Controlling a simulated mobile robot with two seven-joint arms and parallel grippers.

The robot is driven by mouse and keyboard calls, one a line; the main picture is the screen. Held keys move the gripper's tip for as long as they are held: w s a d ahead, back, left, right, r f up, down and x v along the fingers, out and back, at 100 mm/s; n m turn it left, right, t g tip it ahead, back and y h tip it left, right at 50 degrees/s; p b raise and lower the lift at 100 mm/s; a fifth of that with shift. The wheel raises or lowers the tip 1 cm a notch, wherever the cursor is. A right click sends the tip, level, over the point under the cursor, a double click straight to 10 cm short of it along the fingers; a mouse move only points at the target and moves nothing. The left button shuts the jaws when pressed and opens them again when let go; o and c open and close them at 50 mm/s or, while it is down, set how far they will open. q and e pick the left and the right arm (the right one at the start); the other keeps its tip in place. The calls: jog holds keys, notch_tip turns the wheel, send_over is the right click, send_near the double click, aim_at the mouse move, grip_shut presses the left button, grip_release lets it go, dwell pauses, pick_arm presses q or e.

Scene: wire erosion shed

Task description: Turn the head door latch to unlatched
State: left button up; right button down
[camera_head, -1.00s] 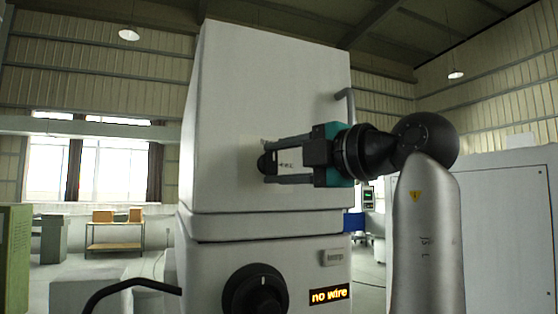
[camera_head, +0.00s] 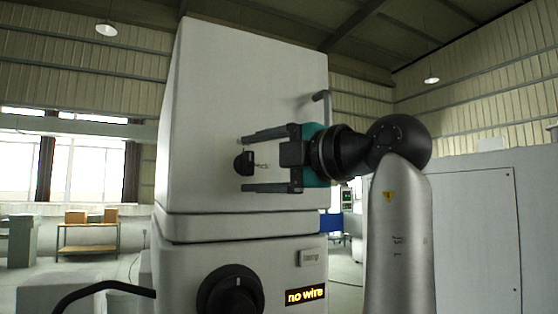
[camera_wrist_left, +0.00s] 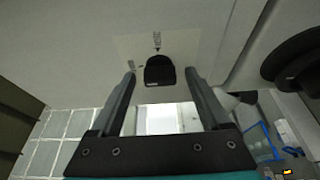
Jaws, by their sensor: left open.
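The head door latch (camera_head: 244,163) is a small black knob on the pale front of the machine head (camera_head: 240,90). In the left wrist view the latch (camera_wrist_left: 160,71) sits on a light label plate with small markings beside and above it; I cannot read them. My left gripper (camera_head: 243,162) is open, its two fingers above and below the latch in the head view. In the left wrist view the fingertips (camera_wrist_left: 160,74) stand on either side of the latch with a gap on both sides. My right gripper is not in view.
A large black rotary dial (camera_head: 230,293) and a lit "no wire" display (camera_head: 306,294) sit below the head. A grey bent handle (camera_head: 319,104) sticks out at the head's right edge. A black curved bar (camera_head: 100,288) is at lower left. A pale cabinet (camera_head: 470,235) stands at right.

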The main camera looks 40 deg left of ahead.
pick_arm(q)
jog(key=s+d+b, duration=0.1)
jog(key=d+b, duration=0.1)
jog(key=d, duration=1.3)
jog(key=shift+s, duration=0.15)
